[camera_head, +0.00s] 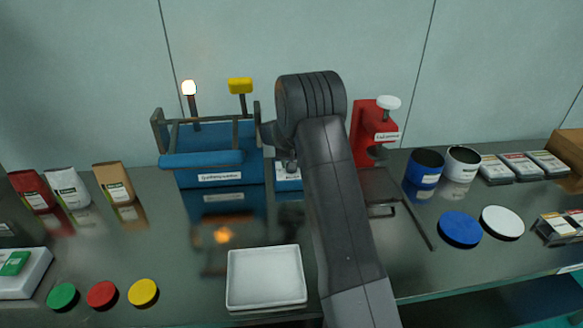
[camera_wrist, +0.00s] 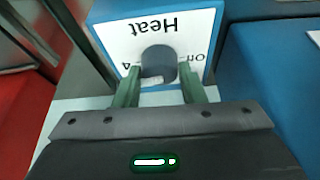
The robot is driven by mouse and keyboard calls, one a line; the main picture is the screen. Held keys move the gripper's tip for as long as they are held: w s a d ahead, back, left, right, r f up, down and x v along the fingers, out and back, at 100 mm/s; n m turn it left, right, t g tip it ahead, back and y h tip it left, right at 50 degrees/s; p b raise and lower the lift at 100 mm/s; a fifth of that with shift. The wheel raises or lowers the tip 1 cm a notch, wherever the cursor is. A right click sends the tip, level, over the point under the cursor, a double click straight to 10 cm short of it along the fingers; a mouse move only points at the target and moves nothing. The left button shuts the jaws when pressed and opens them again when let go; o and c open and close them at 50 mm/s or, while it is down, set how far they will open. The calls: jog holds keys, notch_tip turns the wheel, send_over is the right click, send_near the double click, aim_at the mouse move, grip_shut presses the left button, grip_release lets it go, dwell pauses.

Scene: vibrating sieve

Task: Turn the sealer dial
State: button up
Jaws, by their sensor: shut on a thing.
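The sealer dial (camera_wrist: 159,64) is a dark round knob on a white panel marked "Heat" (camera_wrist: 152,28), which appears upside down in the wrist view. My gripper (camera_wrist: 160,88) has its two green fingers on either side of the dial and is shut on it. The panel is on the front of a small blue box (camera_wrist: 215,20). In the head view a small part of the blue and white box (camera_head: 288,181) shows left of my arm. My arm hides the rest of it and my fingertips there.
A blue sealing machine (camera_head: 205,160) with a lit lamp stands left of my arm. A red press (camera_head: 366,130) stands close on the right. A white tray (camera_head: 232,298) lies in front. Pouches, cans, coloured lids and boxes sit at both sides.

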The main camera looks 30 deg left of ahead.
dwell(0.3)
jog(key=o, duration=1)
jog(key=shift+r, duration=0.1)
jog(key=b+v, duration=0.2)
jog(key=v, duration=1.1)
jog(key=shift+s+r, duration=0.25)
jog(key=shift+f, duration=0.15)
jog(key=p+x, duration=0.1)
jog(key=x, duration=0.5)
jog(key=p+x, duration=0.1)
jog(key=x, duration=0.6)
jog(key=shift+w+f, duration=0.2)
jog(key=shift+w, duration=0.1)
